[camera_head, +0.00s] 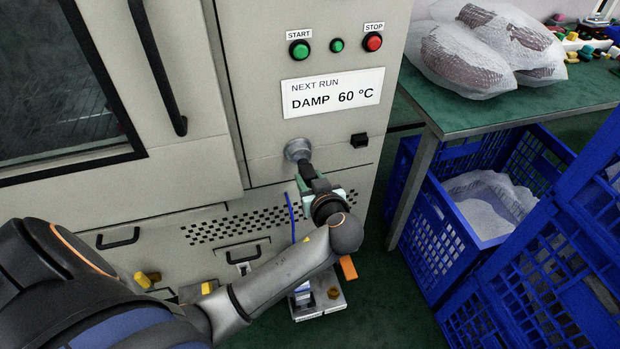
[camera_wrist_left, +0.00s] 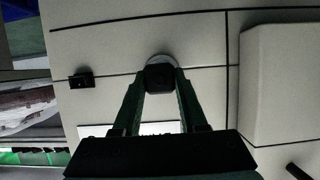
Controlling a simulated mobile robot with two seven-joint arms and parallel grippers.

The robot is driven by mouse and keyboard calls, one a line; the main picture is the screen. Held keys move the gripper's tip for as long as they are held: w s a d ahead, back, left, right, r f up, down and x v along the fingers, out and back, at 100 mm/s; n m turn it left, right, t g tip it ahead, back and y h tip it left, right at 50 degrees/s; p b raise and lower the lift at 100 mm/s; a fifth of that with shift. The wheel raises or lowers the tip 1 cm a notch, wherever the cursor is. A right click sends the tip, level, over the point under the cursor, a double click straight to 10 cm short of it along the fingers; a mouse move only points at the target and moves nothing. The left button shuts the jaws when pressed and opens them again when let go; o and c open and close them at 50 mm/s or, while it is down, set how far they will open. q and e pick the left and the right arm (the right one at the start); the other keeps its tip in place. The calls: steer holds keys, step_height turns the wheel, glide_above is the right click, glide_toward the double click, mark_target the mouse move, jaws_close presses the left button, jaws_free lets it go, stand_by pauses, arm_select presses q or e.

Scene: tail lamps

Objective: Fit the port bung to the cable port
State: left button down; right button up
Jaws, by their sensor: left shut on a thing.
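The cable port (camera_head: 297,149) is a round grey fitting on the beige cabinet front, below the "DAMP 60 °C" label. It also shows in the left wrist view (camera_wrist_left: 158,58), partly hidden behind the held piece. My left gripper (camera_head: 306,172) is just below and in front of the port, pointing at the cabinet. In the left wrist view its two green fingers (camera_wrist_left: 160,84) are shut on a dark, blocky piece, which I take as the port bung (camera_wrist_left: 160,76). The bung overlaps the port's lower part; I cannot tell whether they touch. My right gripper is not in view.
A small black block (camera_head: 359,140) sits on the cabinet right of the port. Start and stop buttons (camera_head: 373,42) are above. A green-topped table (camera_head: 470,115) with wrapped bundles and blue crates (camera_head: 430,235) stand at right. A small metal stand (camera_head: 325,300) is below my arm.

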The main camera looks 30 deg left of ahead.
arm_select(q)
steer(key=shift+w+a, duration=0.15)
steer(key=shift+w+a+b, duration=0.3)
steer(key=shift+w+a, duration=0.55)
steer(key=shift+a, duration=0.15)
steer(key=shift+a, duration=0.1)
stand_by(1.0)
steer(key=shift+w+a, duration=0.1)
steer(key=shift+w, duration=0.05)
steer(key=shift+c, duration=1.8)
jaws_free()
